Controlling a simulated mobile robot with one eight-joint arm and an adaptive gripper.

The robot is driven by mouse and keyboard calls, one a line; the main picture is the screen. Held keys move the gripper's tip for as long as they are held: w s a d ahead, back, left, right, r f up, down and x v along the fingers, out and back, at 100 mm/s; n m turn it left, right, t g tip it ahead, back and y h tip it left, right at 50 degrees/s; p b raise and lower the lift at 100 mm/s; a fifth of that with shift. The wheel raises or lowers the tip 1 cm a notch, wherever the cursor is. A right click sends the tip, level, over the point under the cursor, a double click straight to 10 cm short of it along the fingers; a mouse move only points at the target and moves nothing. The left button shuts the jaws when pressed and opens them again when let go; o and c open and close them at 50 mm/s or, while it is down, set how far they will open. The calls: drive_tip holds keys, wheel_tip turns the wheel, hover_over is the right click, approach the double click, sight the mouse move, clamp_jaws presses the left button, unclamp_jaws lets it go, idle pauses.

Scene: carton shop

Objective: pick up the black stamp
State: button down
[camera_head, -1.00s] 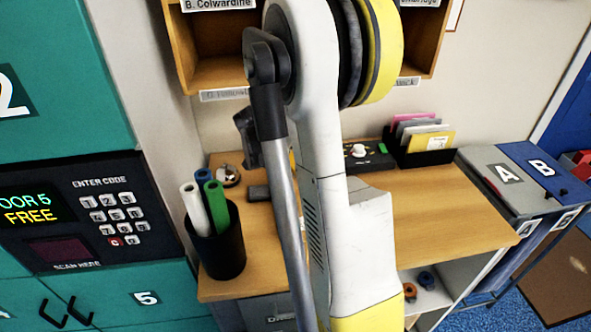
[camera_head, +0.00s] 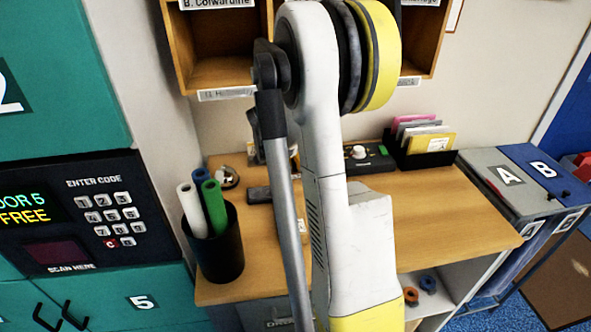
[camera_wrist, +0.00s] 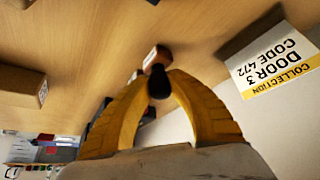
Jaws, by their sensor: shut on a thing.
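The black stamp (camera_wrist: 158,84) is between the two yellow fingers of my gripper (camera_wrist: 160,78) in the wrist view. Its dark rounded handle shows at the fingertips, with a brownish block (camera_wrist: 157,57) beyond it. My gripper is shut on it. The stamp appears close to a wood-coloured surface, but I cannot tell whether it touches it. In the head view my arm hides the stamp and most or all of my gripper.
The wooden desk (camera_head: 440,215) holds a black cup (camera_head: 222,250) of rolled tubes, a black device (camera_head: 368,158) and a card holder (camera_head: 425,155). Wooden pigeonholes (camera_head: 222,72) hang above. The desk's right part is clear. A sign (camera_wrist: 272,62) shows in the wrist view.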

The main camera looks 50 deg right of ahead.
drive_tip(key=shift+a+r, duration=0.25)
drive_tip(key=s+a+r+p, duration=0.1)
drive_tip(key=a+r+p, duration=0.4)
drive_tip(key=a, duration=0.8)
wheel_tip(320, 180, up, 2)
drive_tip(key=shift+a+r, duration=0.2)
drive_tip(key=shift+r, duration=0.05)
